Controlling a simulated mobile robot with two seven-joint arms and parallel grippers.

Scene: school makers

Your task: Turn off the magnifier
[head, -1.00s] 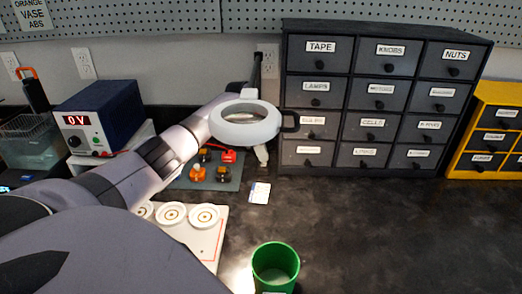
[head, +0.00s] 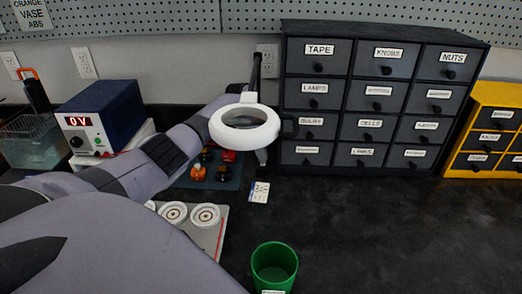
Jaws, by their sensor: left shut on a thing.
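The magnifier (head: 244,129) is a white ring with a round lens, held up above the back of the workbench, just left of the dark drawer cabinet. Its ring looks unlit, and the bench below it is dim. My left arm comes in from the left and reaches behind the ring. My left gripper (head: 262,156) is mostly hidden by the ring; only a small grey part shows below its right side. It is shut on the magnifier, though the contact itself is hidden. My right gripper is not in view.
A dark drawer cabinet (head: 380,100) stands close right of the magnifier, with a yellow one (head: 490,130) beyond. A green cup (head: 274,268) stands in front. A blue power supply (head: 101,115) is at left. The bench's right side is clear.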

